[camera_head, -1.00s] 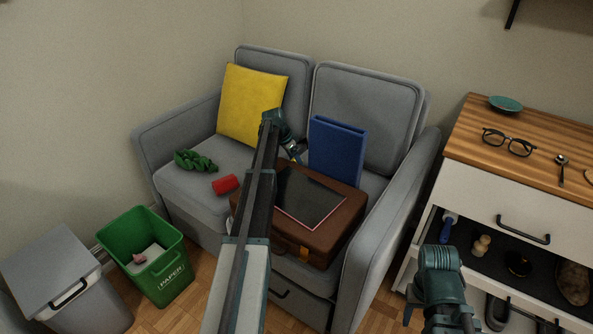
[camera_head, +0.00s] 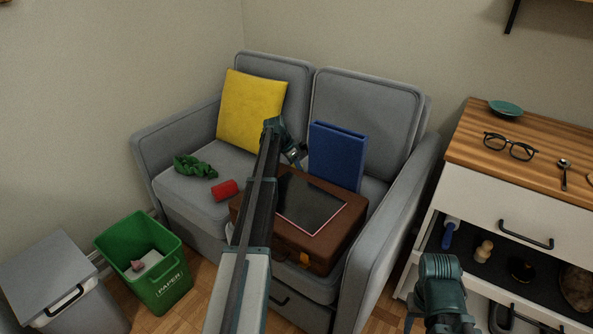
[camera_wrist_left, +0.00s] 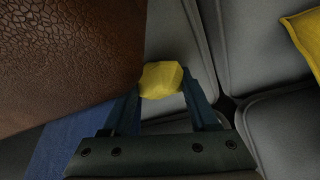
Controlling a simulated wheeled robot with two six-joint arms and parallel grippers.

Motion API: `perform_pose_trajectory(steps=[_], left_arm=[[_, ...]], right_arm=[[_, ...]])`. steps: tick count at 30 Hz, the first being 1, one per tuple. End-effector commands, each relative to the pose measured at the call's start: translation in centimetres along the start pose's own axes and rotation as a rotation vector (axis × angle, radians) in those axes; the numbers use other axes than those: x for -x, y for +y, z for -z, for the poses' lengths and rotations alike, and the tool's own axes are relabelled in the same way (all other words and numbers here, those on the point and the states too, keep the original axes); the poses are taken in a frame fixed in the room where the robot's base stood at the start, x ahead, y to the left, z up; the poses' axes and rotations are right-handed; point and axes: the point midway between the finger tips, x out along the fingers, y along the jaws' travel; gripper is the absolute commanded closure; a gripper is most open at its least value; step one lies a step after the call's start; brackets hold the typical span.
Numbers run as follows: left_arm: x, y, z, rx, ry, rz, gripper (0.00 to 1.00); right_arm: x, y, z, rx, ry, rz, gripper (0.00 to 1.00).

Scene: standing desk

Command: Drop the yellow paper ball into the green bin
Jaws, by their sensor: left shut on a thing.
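The yellow paper ball (camera_wrist_left: 161,78) is between the fingertips of my left gripper (camera_wrist_left: 163,90) in the left wrist view, and the fingers are shut on it. In the head view my left gripper (camera_head: 296,155) is above the sofa seat, near the blue binder and the briefcase; the ball cannot be made out there. The green bin (camera_head: 168,290) stands on the floor at lower left, left of the sofa, with a pinkish crumpled item and something pale inside. My right arm's teal end (camera_head: 440,285) is at the lower right; its fingers are not clear.
A grey lidded bin (camera_head: 45,270) stands beside the green bin.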

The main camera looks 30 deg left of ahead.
Motion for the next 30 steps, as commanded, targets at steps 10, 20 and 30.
perform_pose_trajectory(steps=[10, 20, 30], left_arm=[[0.4, 0.0, 0.2, 0.000, 0.000, 0.000, 0.99], [2.6, 0.0, 1.1, 0.000, 0.000, 0.000, 0.99], [7.0, 0.0, 2.9, 0.000, 0.000, 0.000, 1.00]], right_arm=[[0.5, 0.1, 0.0, 0.001, 0.000, 0.000, 0.50], [2.8, 0.3, -0.2, 0.004, 0.000, -0.001, 0.50], [7.5, 0.9, -0.5, -0.003, -0.003, -0.005, 0.50]])
